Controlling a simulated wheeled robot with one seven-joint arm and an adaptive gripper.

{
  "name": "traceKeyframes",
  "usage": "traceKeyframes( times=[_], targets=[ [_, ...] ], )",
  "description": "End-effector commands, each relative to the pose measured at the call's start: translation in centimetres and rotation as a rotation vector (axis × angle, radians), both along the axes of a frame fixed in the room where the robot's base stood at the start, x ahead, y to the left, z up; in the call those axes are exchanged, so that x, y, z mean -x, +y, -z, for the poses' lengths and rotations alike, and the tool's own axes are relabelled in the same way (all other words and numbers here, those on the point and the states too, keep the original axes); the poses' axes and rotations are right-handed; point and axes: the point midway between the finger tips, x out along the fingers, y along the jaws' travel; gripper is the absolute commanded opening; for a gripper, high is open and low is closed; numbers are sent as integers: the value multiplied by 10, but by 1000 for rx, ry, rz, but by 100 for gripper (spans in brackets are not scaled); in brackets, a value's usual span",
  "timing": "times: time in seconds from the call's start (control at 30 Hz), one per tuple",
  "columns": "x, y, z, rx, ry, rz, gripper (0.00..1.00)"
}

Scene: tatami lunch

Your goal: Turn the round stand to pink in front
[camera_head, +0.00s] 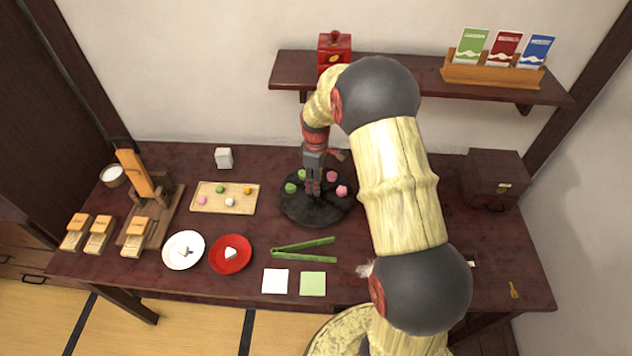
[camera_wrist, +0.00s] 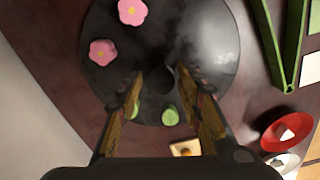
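The round dark stand (camera_head: 318,210) sits on the table. In the head view two pink flower sweets (camera_head: 342,190) are on its right side and two green sweets (camera_head: 291,188) on its left and back left. The wrist view shows the pink sweets (camera_wrist: 102,52) at upper left and the green sweets (camera_wrist: 170,116) near the fingers, one partly hidden by a finger. My gripper (camera_head: 312,190) points down over the stand's middle. In the wrist view its fingers (camera_wrist: 162,88) are apart, on either side of the small central knob (camera_wrist: 162,77), with small gaps showing.
Green tongs (camera_head: 304,250) lie in front of the stand. A wooden tray (camera_head: 225,208) of small sweets is to the left. A red plate (camera_head: 231,266) and a white plate (camera_head: 184,263) stand front left. A dark box (camera_head: 494,178) is at the right. A shelf (camera_head: 420,78) hangs above.

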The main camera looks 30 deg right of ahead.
Motion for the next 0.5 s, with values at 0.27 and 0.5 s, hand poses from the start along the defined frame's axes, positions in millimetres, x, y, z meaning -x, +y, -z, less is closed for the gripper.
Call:
traceKeyframes(
  times=[0.27, 0.5],
  targets=[
    [0, 0, 0, 0, 0, 0, 19],
    [0, 0, 0, 0, 0, 0, 6]
  ],
)
